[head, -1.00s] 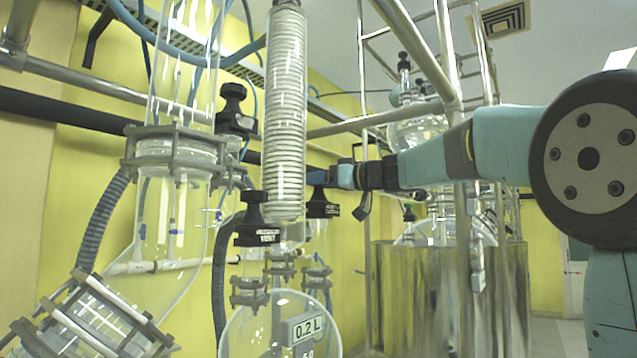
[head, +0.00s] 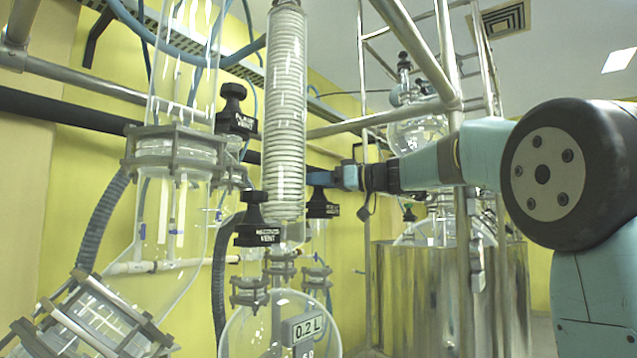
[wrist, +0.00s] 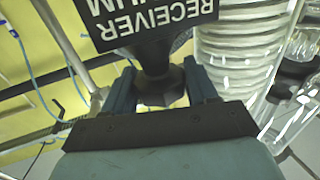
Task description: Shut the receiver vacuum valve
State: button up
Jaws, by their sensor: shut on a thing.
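The receiver vacuum valve shows in the wrist view as a dark faceted knob (wrist: 160,86) with a black label plate (wrist: 150,18) reading "RECEIVER VACUUM" upside down. In the head view its black label (head: 321,209) sits right of the coiled condenser, and its knob is mostly hidden. My gripper (wrist: 161,88) is shut on the knob, with one blue finger on each side. In the head view my gripper (head: 322,178) reaches in from the right, partly behind the condenser. How far the valve is turned cannot be told.
The coiled glass condenser (head: 286,110) stands close left of my gripper. A similar black valve, labelled "VENT" (head: 262,236), is at its lower left. Below is a round flask (head: 262,330) marked 0.2 L. Metal frame tubes (head: 420,50) cross above and behind my arm.

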jog(key=shift+m+t+h, duration=1.6)
jog(key=shift+m+t, duration=0.4)
jog(key=shift+t, duration=0.7)
jog(key=shift+m+t+h, duration=2.1)
jog(key=shift+m+h, duration=0.1)
jog(key=shift+h, duration=0.5)
jog(key=o, duration=0.7)
jog(key=shift+o, duration=0.2)
jog(key=shift+y, duration=0.3)
